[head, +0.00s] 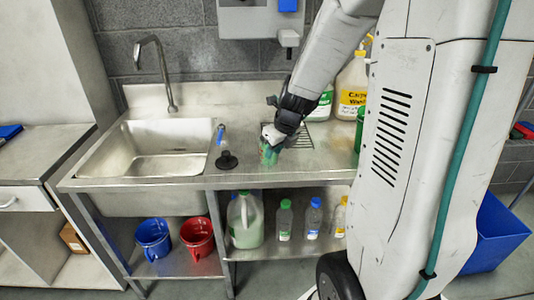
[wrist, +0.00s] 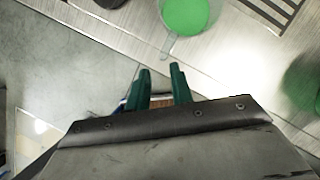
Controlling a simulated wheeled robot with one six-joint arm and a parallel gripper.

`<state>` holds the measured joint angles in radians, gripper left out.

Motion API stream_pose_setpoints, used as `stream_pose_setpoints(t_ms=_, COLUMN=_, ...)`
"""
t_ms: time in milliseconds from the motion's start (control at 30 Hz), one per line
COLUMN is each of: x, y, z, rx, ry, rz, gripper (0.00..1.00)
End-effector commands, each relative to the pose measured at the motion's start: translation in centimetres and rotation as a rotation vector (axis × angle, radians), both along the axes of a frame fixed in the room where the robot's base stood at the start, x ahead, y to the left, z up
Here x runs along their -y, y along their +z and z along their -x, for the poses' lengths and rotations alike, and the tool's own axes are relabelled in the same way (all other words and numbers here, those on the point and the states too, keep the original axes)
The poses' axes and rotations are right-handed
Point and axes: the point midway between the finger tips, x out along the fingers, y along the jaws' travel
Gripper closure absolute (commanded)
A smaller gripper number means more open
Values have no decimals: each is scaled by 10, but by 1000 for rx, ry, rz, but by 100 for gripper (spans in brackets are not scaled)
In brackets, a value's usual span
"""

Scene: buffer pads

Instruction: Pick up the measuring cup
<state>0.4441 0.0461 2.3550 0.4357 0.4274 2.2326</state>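The measuring cup (wrist: 187,14) shows at the top edge of the wrist view, cut off by the frame. It looks clear, holds bright green contents, and has a pale handle pointing down toward my fingers. It stands on the steel counter (wrist: 130,14). My gripper (wrist: 161,68) has two dark green fingers with a gap between them and nothing held. The fingertips are short of the cup and its handle in that view. In the head view, a green shape at the end of my arm (head: 268,153) sits on the counter, partly hidden; I cannot separate cup from fingers there.
A sink (head: 150,150) is left of the arm, with a black plunger (head: 227,160) beside it. Yellow-labelled jug (head: 352,90) and a green container (head: 358,130) stand at right. Bottles (head: 313,217) and red and blue buckets (head: 197,237) are on the shelf below.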

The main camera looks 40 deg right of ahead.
Motion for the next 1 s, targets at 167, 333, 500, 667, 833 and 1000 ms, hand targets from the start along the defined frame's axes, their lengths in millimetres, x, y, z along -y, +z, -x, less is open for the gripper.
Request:
stream_pose_setpoints(t_ms=167, x=9, y=-16, z=-6, rx=2, ry=-103, rz=-31, gripper=77)
stream_pose_setpoints(t_ms=333, x=9, y=-33, z=-14, rx=1, ry=-102, rz=-30, gripper=77)
stream_pose_setpoints(t_ms=500, x=6, y=-53, z=-24, rx=0, ry=-100, rz=-30, gripper=77)
stream_pose_setpoints(t_ms=667, x=5, y=-72, z=-33, rx=2, ry=-100, rz=-30, gripper=77)
stream_pose_setpoints(t_ms=833, x=5, y=-78, z=-36, rx=4, ry=-99, rz=-27, gripper=77)
stream_pose_setpoints(t_ms=1000, x=5, y=-78, z=-35, rx=4, ry=-99, rz=-28, gripper=80)
